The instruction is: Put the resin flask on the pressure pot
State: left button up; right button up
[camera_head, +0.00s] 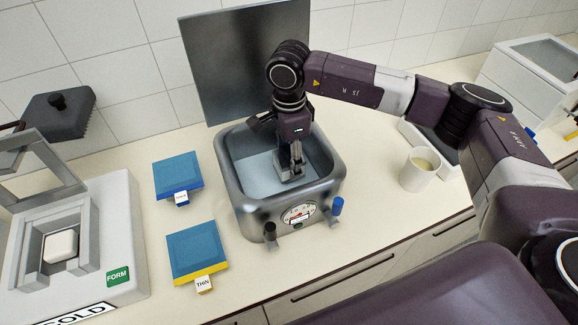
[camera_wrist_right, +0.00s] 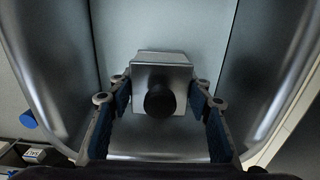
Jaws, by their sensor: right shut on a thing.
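The pressure pot (camera_head: 318,195) is a rounded, open metal vessel in the middle of the counter, with a dial gauge on its front. My right gripper (camera_head: 291,160) reaches down inside it from above. It is shut on a grey, square-bodied flask (camera_head: 289,175), which I take to be the resin flask. In the right wrist view the flask (camera_wrist_right: 162,66) has a dark round top between the two fingers (camera_wrist_right: 160,104). The flask is low in the pot, near its floor; I cannot tell whether it touches. My left gripper is out of view.
The pot's lid (camera_head: 240,65) stands raised behind it. Two blue pads (camera_head: 178,174) (camera_head: 194,250) lie left of the pot, with a press (camera_head: 118,235) farther left. A white mug (camera_head: 418,170) stands on the right. The pot walls closely surround my right gripper.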

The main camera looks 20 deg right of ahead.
notch_tip(320, 180, down, 4)
jog(key=shift+f+p, duration=0.1)
jog(key=shift+p, duration=0.6)
jog(key=shift+f, duration=0.15)
jog(key=shift+f+b, duration=0.2)
jog(key=shift+b, duration=0.15)
jog(key=o, duration=1.5)
jog(key=shift+r, duration=0.1)
jog(key=shift+o, duration=0.2)
